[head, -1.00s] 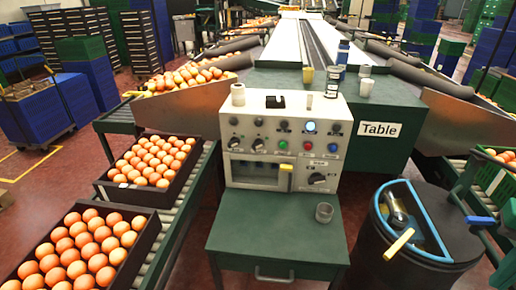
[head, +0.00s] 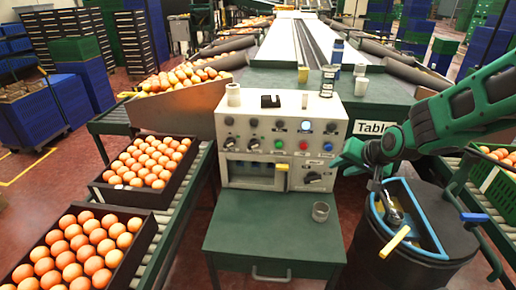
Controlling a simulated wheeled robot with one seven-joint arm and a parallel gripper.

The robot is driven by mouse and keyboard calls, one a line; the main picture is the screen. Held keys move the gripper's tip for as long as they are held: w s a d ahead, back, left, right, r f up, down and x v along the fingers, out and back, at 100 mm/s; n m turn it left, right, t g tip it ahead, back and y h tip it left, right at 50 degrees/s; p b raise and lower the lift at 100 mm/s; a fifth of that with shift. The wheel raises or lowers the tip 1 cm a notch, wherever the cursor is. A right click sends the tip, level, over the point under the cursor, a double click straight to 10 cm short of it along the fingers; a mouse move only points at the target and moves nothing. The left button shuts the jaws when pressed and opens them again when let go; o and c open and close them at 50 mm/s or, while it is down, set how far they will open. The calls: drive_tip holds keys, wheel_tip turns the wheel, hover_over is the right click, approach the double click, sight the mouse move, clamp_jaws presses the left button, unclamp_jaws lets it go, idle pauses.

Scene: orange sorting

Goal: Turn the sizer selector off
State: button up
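The control box (head: 228,172) stands on a green stand in the middle of the head view. The labels are too small to read, so I cannot tell which knob is the sizer selector. One round lamp (head: 305,126) in the top row glows pale blue. My gripper (head: 347,160), on the green arm from the right, is just right of the box, apart from the knobs. Its fingers are too unclear to tell open from shut.
A black bin (head: 385,245) with a blue rim stands below my arm.

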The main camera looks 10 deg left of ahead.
drive_tip(key=w+a+t+y, duration=0.1)
drive_tip(key=w+a+y, duration=0.25)
drive_tip(key=a, duration=0.75)
drive_tip(key=m+t+y, duration=0.2)
drive_tip(key=y, duration=0.1)
approach(256, 146)
drive_tip(key=shift+h, duration=0.25)
drive_tip(key=x, duration=0.9)
drive_tip(key=shift+w+a, duration=0.15)
drive_tip(key=shift+a, duration=0.2)
drive_tip(key=shift+c, duration=0.4)
drive_tip(key=c, duration=0.7)
